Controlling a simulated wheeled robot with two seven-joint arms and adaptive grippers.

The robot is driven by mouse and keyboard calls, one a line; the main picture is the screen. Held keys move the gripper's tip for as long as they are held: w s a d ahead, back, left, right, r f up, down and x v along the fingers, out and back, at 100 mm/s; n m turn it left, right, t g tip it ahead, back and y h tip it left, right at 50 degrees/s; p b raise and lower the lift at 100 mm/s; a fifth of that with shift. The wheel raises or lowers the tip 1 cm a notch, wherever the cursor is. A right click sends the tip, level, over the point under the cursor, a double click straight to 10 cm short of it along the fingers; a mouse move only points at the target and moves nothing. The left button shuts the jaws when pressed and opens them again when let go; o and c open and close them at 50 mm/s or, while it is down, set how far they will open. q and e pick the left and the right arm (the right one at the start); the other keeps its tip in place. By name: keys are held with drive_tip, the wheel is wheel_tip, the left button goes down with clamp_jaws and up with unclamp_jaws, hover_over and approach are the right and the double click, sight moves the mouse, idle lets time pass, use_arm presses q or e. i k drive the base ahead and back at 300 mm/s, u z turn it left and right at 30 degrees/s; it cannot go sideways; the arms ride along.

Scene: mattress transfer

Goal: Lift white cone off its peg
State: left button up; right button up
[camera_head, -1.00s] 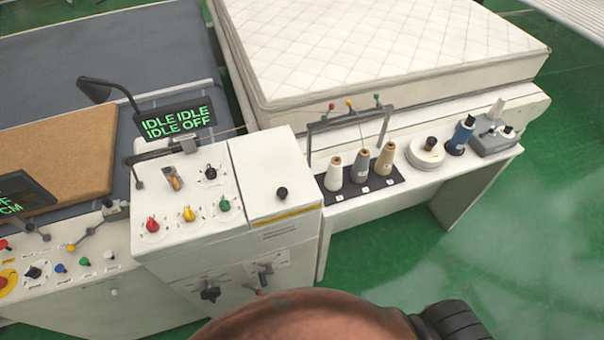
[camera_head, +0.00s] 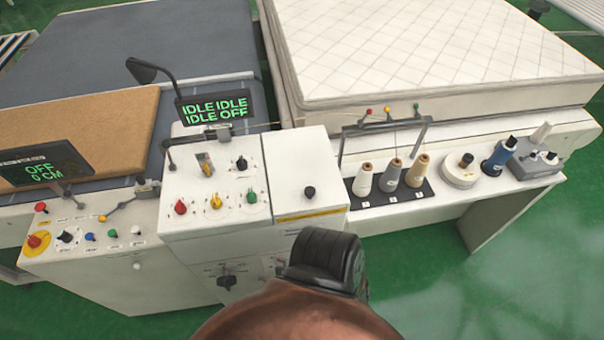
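The white cone (camera_head: 363,180) stands upright on its peg at the left end of a dark peg board (camera_head: 398,198). A grey cone (camera_head: 390,176) and a tan cone (camera_head: 417,171) stand to its right on the same board. A thread frame (camera_head: 385,125) with red, yellow and green tips rises behind them. Neither of my grippers is in view. A rounded brown and black part at the bottom of the picture looks like my own body, and it stands apart from the cones.
A white control cabinet (camera_head: 245,210) with knobs stands left of the cones. A round white spool base (camera_head: 461,172), a blue spool (camera_head: 498,158) and a grey box (camera_head: 538,164) stand to their right. The mattress (camera_head: 440,50) lies behind. Green floor is free in front.

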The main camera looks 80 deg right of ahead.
sight(361, 187)
drive_tip(key=u, duration=0.8)
drive_tip(key=k, duration=1.45)
drive_tip(key=z, duration=1.75)
